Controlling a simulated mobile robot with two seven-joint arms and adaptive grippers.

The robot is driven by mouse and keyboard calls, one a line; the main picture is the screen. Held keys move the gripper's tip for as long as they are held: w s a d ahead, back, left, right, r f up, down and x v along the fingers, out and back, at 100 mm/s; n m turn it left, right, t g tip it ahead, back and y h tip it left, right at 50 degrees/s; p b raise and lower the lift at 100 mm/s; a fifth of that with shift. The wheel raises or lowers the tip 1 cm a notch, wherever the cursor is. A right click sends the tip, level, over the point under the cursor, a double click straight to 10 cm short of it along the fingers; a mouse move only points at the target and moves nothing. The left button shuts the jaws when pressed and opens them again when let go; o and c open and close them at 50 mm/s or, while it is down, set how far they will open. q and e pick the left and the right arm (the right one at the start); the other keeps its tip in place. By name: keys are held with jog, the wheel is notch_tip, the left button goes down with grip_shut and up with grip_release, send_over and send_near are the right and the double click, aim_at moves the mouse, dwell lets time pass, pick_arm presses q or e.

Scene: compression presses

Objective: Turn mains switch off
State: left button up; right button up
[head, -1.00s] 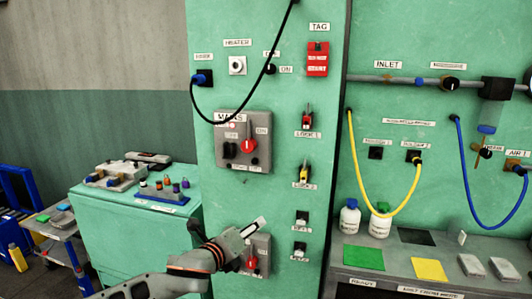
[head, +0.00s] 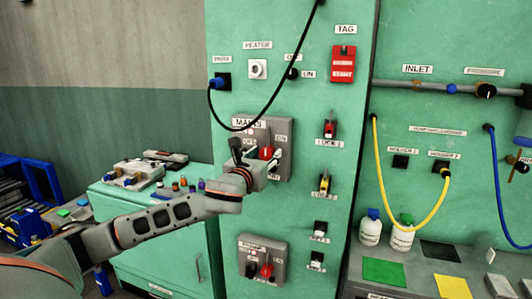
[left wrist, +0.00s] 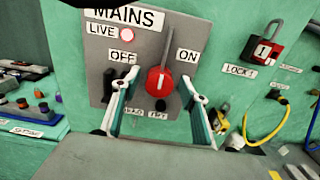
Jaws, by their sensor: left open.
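The MAINS switch box (head: 285,132) is a grey plate on the green panel, with a red rotary knob (head: 266,153). In the left wrist view the knob (left wrist: 160,81) sits between the OFF label (left wrist: 122,57) and the ON label (left wrist: 187,56); its white mark points roughly upward. A pinkish-red LIVE lamp (left wrist: 127,36) shows above OFF. My left gripper (head: 262,163) is open in front of the box. In the left wrist view its fingers (left wrist: 162,92) stand on either side of the knob, apart from it. My right gripper is not in view.
A black cable (head: 262,118) hangs just above the MAINS box. A similar lower switch box (head: 263,260) is below. A red padlock (head: 330,127) and a yellow one (head: 324,182) are to the right. A green cabinet (head: 110,200) stands at the left.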

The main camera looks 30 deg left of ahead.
pick_arm(q)
jog(key=shift+w+a, duration=0.1)
jog(key=shift+w, duration=0.35)
jog(key=shift+c, duration=0.4)
grip_shut()
